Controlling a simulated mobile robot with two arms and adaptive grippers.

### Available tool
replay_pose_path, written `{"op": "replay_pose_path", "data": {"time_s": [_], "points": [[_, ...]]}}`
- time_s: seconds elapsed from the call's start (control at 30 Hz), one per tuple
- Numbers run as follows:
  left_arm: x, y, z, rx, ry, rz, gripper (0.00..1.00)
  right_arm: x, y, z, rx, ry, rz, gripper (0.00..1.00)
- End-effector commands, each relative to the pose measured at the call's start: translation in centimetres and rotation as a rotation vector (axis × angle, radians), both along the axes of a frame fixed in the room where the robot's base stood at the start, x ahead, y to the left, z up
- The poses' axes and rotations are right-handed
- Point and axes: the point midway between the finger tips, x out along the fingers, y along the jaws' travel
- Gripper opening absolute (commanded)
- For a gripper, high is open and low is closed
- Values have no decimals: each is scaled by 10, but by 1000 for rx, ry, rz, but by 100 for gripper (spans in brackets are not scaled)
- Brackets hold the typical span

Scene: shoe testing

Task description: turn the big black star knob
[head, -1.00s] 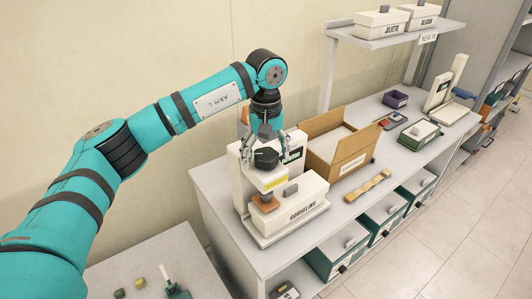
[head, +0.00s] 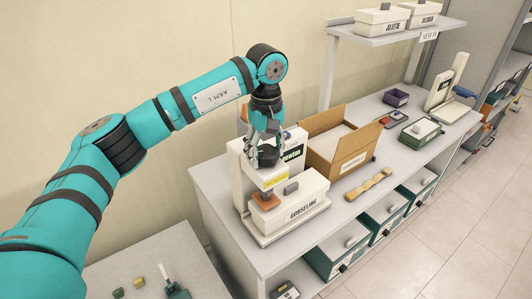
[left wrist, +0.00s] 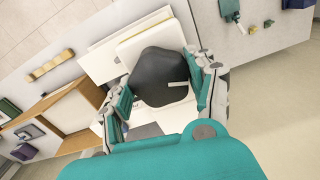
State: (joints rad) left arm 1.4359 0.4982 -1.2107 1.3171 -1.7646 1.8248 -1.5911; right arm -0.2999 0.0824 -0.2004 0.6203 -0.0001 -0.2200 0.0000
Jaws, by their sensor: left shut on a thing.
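The big black star knob (head: 267,156) sits on top of the cream testing machine (head: 236,166) on the bench. My left gripper (head: 265,150) comes down on it from above and is shut on it, with a finger on each side. In the left wrist view the knob (left wrist: 160,78) fills the space between the fingers of my left gripper (left wrist: 163,95). The knob's underside is hidden. My right gripper is in neither view.
A white box marked GORSELINE (head: 300,204) stands at the machine's base. An open cardboard box (head: 322,148) is close on the right. A wooden piece (head: 368,186) lies on the bench (head: 330,238). A wall is close behind.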

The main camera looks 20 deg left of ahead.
Motion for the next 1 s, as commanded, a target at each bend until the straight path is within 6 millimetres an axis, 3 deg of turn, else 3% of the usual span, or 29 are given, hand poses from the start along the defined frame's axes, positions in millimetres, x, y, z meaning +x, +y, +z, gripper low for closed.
{"op": "replay_pose_path", "data": {"time_s": [1.0], "points": [[1, 0, 2, -3, -6, 964, 25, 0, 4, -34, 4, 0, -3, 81]]}}
